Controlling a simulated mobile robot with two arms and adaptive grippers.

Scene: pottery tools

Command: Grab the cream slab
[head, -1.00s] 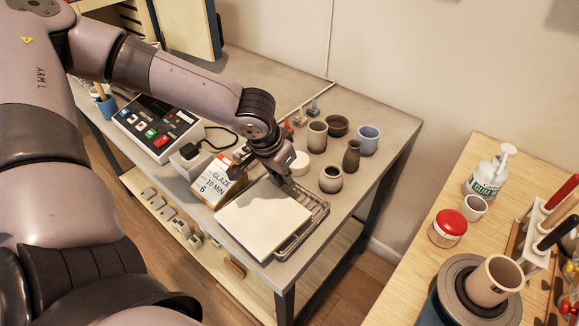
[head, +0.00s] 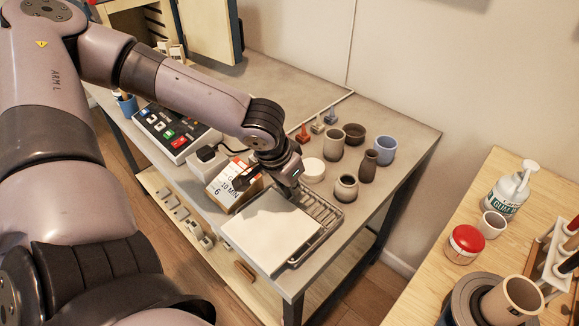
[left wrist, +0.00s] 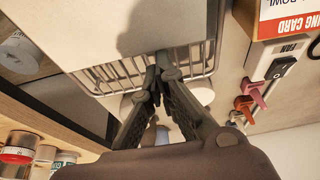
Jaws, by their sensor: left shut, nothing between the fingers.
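The cream slab (head: 268,234) is a flat square plate lying on a wire rack (head: 324,216) near the front corner of the grey table. My left gripper (head: 292,194) is over the slab's far edge, beside the rack bars, with its fingers shut and empty. In the left wrist view the slab (left wrist: 95,30) fills the upper left, and the rack (left wrist: 110,76) shows past its edge. The shut fingertips (left wrist: 160,74) are close to that edge; I cannot tell whether they touch it. My right gripper is not in view.
A glaze card box (head: 226,188) stands left of the slab. A white round lid (head: 313,169), a small cup (head: 346,188), a brown vase (head: 369,165) and other pots stand behind the rack. A control box (head: 176,132) is farther left. A wooden bench (head: 440,255) is at right.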

